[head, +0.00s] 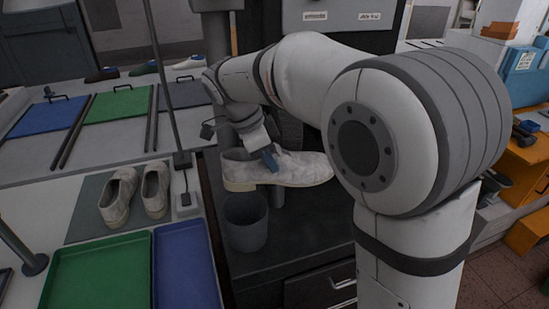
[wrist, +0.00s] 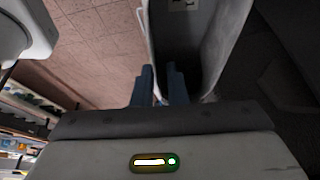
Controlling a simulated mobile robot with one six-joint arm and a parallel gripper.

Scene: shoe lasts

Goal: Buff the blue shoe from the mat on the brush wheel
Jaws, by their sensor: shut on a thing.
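My gripper (head: 270,160), with blue fingers, is shut on the upper edge of a shoe (head: 305,168). This shoe looks pale grey-white, not blue, with a cream sole and its toe to the right. In the wrist view my gripper (wrist: 161,85) pinches the wall of the shoe's opening (wrist: 222,45). The grey mat (head: 87,212) carries two off-white shoes (head: 119,195) side by side; no blue shoe shows on it. A dark round shape behind the held shoe, likely the brush wheel (head: 289,130), is partly hidden by my arm. I cannot tell whether the shoe touches it.
A grey bin (head: 246,222) stands below the held shoe's heel. A thin upright post (head: 170,100) rises left of it. Green (head: 98,272) and blue (head: 185,265) trays lie at the front left. Blue, green and grey panels and several small shoes or lasts line the back.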

